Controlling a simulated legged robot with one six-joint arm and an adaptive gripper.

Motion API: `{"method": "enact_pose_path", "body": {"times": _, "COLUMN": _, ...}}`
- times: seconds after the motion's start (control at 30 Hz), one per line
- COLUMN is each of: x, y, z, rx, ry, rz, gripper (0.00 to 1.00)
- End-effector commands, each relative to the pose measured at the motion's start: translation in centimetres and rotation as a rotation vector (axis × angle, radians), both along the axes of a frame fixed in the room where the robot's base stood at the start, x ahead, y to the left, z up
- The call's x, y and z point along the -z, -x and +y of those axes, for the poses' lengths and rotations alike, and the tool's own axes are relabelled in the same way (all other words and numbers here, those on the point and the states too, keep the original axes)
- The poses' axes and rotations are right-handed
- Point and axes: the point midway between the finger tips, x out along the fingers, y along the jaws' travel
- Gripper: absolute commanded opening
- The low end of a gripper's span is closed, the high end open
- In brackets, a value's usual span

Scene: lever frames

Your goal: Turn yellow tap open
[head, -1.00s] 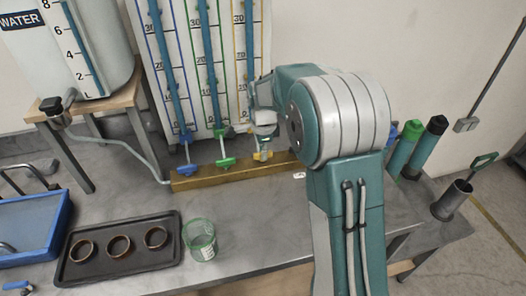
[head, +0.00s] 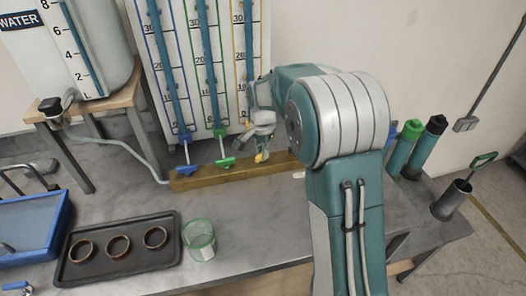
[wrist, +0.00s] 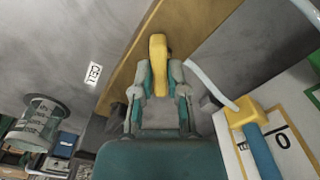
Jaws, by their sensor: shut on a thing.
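The yellow tap handle (wrist: 158,52) stands between the fingers of my gripper (wrist: 158,82) in the wrist view. The fingers are shut on it from both sides. In the head view my gripper (head: 263,143) is at the right part of the wooden rail, and only a small bit of the yellow handle (head: 260,157) shows below it. The yellow-framed tube (head: 249,45) rises above this tap. Its yellow collar (wrist: 243,112) shows at the right in the wrist view. The tap's stem is mostly hidden by my gripper.
A blue tap (head: 186,168) and a green tap (head: 224,162) stand left of my gripper along the wooden rail (head: 205,180). A green-rimmed cup (head: 200,240) and a dark tray (head: 85,270) with three rings are in front. The bench between cup and my arm is clear.

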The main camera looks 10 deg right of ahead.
Motion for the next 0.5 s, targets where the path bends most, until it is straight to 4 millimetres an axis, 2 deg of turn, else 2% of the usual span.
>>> {"method": "enact_pose_path", "body": {"times": 0.5, "x": 0.13, "y": 0.03, "z": 0.19, "rx": -0.490, "ry": -0.003, "rz": 0.001, "gripper": 0.00}}
